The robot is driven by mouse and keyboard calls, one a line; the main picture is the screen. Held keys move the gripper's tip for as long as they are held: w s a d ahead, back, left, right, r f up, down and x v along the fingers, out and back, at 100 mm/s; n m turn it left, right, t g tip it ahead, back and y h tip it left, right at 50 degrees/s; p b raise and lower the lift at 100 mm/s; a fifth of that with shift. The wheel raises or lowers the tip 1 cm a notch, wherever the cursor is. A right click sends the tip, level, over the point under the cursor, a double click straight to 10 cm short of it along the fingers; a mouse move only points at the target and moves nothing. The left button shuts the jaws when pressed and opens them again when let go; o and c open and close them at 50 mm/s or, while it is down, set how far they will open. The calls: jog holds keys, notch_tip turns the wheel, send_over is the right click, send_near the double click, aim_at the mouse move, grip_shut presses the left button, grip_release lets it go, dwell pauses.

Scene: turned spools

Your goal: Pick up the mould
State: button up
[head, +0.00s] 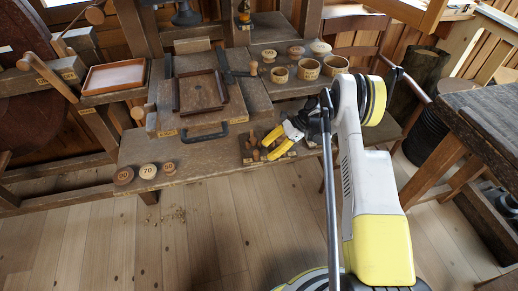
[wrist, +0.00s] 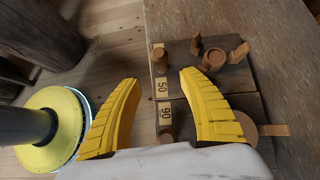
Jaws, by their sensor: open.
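I cannot tell for certain which thing is the mould. In the wrist view, two dark wooden boards labelled 50 (wrist: 182,66) and 90 (wrist: 187,111) lie below my gripper (wrist: 160,77), with small turned wooden pieces (wrist: 213,59) on and around them. My gripper is open, with nothing visible between its yellow fingers. In the head view, my gripper (head: 271,145) is over the front bench by these boards (head: 248,147), partly hiding them. A square dark wooden frame (head: 179,91) lies on a board further back and left, well apart from my gripper.
Round lids (head: 148,171), one marked 70, lie at the bench's front left. Wooden cups (head: 307,69) stand at the back right. A white-bottomed tray (head: 114,91) is at left. A black handle (head: 204,134) lies near the middle.

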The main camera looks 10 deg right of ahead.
aim_at(259, 158)
jog(key=b+x, duration=0.1)
jog(key=x, duration=0.2)
jog(key=shift+a+f, duration=0.2)
jog(key=shift+f, duration=0.1)
grip_shut()
jog(key=shift+d, duration=0.1)
grip_release()
jog(key=shift+r, duration=0.1)
